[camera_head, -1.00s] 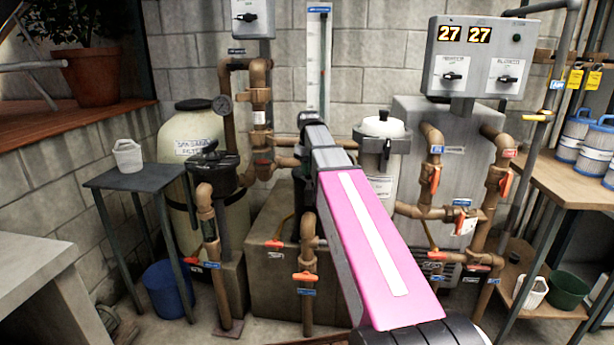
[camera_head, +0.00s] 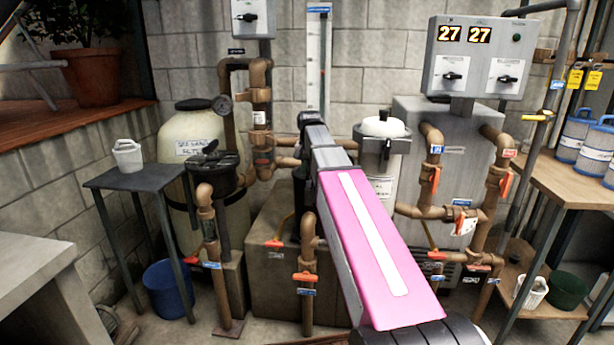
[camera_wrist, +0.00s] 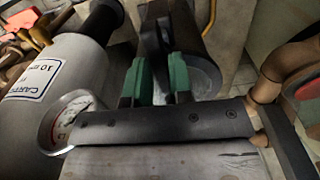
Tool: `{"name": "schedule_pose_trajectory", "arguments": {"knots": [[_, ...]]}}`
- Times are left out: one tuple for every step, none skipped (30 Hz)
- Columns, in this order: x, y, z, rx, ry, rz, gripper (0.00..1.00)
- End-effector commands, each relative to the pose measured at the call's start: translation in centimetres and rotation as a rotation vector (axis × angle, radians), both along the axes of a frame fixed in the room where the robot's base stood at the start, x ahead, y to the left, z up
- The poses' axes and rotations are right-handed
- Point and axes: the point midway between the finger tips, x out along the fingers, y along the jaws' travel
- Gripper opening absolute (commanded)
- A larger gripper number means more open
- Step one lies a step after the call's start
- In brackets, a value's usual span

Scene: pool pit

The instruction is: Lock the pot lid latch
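My gripper's two green fingers (camera_wrist: 155,82) show in the wrist view, apart from each other, beside a dark cylindrical body (camera_wrist: 190,45) with a pale, clear-looking end. A dark upright piece (camera_wrist: 153,30) rises just beyond the fingers. I cannot tell whether it is the pot lid latch or whether the fingers touch it. In the head view my pink arm hides the gripper and most of the dark pot body (camera_head: 300,185) behind it.
A white cartridge canister (camera_wrist: 55,75) stands left in the wrist view, with a pressure gauge (camera_wrist: 68,118) near it. In the head view, brown pipes with orange valves (camera_head: 306,278) stand either side of my arm. A beige filter tank (camera_head: 188,150) stands left.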

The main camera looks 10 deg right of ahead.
Motion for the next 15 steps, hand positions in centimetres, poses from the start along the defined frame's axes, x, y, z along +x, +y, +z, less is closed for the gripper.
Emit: {"name": "schedule_pose_trajectory", "arguments": {"knots": [[0.00,0.00,0.01,0.000,0.000,0.000,0.37],[0.00,0.00,0.01,0.000,0.000,0.000,0.47],[0.00,0.00,0.01,0.000,0.000,0.001,0.47],[0.00,0.00,0.00,0.000,0.000,0.001,0.47],[0.00,0.00,0.00,0.000,0.000,0.001,0.47],[0.00,0.00,0.00,0.000,0.000,0.002,0.47],[0.00,0.00,0.00,0.000,0.000,0.002,0.47],[0.00,0.00,0.00,0.000,0.000,0.002,0.47],[0.00,0.00,0.00,0.000,0.000,0.002,0.47],[0.00,0.00,0.00,0.000,0.000,0.002,0.47],[-0.01,0.00,0.00,0.000,0.000,0.003,0.47],[-0.01,0.00,0.00,0.000,0.000,0.003,0.47],[-0.01,0.00,0.00,0.000,0.000,0.003,0.47],[-0.01,0.00,0.00,0.000,0.000,0.003,0.47],[0.00,0.00,0.05,0.000,0.000,0.003,0.47]]}}
